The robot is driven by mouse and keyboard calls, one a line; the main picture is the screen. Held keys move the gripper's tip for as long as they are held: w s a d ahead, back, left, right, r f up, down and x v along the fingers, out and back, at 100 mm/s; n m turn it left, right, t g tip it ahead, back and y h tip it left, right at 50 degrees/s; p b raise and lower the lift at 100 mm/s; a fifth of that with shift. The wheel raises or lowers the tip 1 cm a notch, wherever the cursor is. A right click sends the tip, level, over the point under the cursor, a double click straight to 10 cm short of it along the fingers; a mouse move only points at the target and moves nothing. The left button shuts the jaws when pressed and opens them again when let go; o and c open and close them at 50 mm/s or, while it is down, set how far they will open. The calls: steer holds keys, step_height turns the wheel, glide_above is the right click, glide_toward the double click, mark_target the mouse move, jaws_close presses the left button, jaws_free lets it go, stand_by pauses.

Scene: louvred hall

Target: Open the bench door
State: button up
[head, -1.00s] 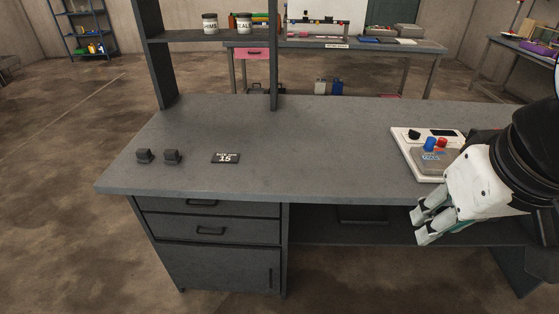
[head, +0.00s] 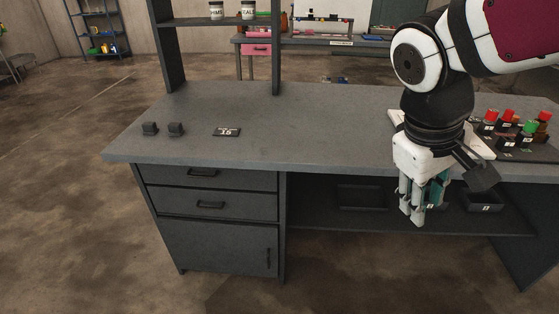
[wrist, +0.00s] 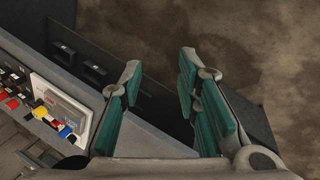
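The bench door (head: 219,247) is the dark grey panel at the bottom of the drawer cabinet, below two drawers, in the head view. It looks shut. Its vertical handle (head: 268,258) is near its right edge. My gripper (head: 418,219) hangs in front of the bench's front edge, well to the right of the door, fingers pointing down. In the wrist view my gripper (wrist: 160,80) shows its two green-padded fingers apart with nothing between them. The door does not show in the wrist view.
The bench top (head: 280,140) holds two small dark blocks, a label plate (head: 227,132) and, at the right, a white device partly behind my gripper. Red and green parts (head: 508,122) stand beside it. A lower shelf (head: 330,215) holds a tray (head: 486,201). Floor in front is free.

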steer(key=w+a+f+n+t+h+b, duration=0.1)
steer(key=w+a+f+n+h+b, duration=0.3)
steer(key=w+f, duration=0.6)
steer(key=w+a+f+n+t+h+b, duration=0.2)
steer(key=w+a+f+n+b, duration=0.3)
steer(key=f, duration=0.8)
steer(key=w+a+f+n+t+h+b, duration=0.1)
steer(key=w+a+f+n+h+b, duration=0.3)
steer(key=w+f+b, duration=0.6)
steer(key=a+f+n+t+y+b, duration=0.1)
steer(key=a+f+n+t, duration=0.15)
steer(key=f, duration=0.35)
steer(key=w+a+f+n+t+y+b, duration=0.1)
steer(key=a+f+n+t, duration=0.1)
steer(key=a+f, duration=0.35)
steer(key=a+f+n+t+b, duration=0.1)
steer(key=a+f+n+t, duration=0.1)
steer(key=f, duration=0.6)
steer(key=n+t+y+b, duration=0.6)
steer(key=n+y+b, duration=0.25)
steer(key=b, duration=0.25)
glide_toward(268, 261)
steer(key=shift+n+h, duration=0.4)
steer(key=shift+h, duration=0.05)
steer(key=x, duration=1)
steer(key=shift+w+a, duration=0.25)
steer(key=shift+w, duration=0.1)
steer(key=shift+c, duration=0.6)
jaws_close()
